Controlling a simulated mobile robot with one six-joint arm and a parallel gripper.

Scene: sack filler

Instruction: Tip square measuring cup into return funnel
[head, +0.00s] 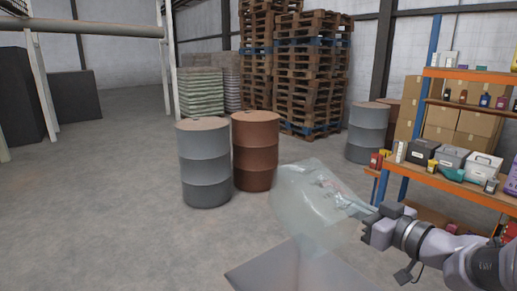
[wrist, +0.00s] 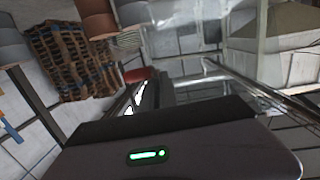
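A clear, see-through measuring cup (head: 305,200) is in the air at the middle of the head view, tilted on its side. My gripper (head: 373,214) is at the cup's right end and is shut on it, seemingly by the handle. The fingertips are partly lost behind the clear plastic. In the wrist view the cup shows faintly as a pale glassy shape (wrist: 205,45) past my dark gripper body. A grey slanted sheet-like surface (head: 300,270) lies below the cup at the bottom edge; it may be the return funnel, but most of it is cut off.
A grey drum (head: 205,165) and a rust-brown drum (head: 255,152) stand behind the cup. A shelf rack (head: 450,185) with boxes and bottles is at the right, close to my arm. Tall pallet stacks (head: 310,75) are at the back. The floor at left is clear.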

